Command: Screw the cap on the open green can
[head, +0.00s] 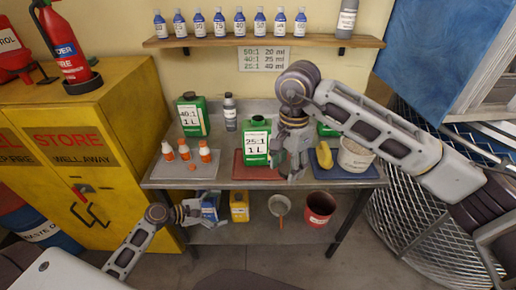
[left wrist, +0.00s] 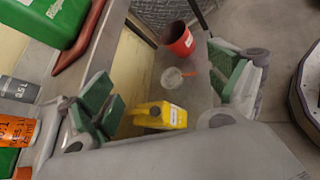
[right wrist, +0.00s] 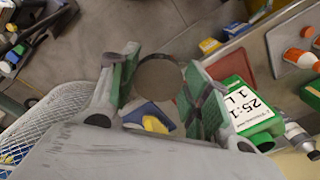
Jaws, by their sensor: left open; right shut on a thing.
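My right gripper (head: 289,160) is just right of the can, in front of the bench top, pointing down. It is shut on a round grey-brown disc (right wrist: 158,82), seemingly the cap, between its fingertips. My left gripper (head: 188,212) is open and empty, low at the left of the bench's lower shelf, with its fingers (left wrist: 170,95) spread wide.
Another green can labelled 40:1 (head: 192,118) stands back left; a third (head: 327,130) is partly hidden behind my right arm. A yellow jug (head: 239,207) is below.

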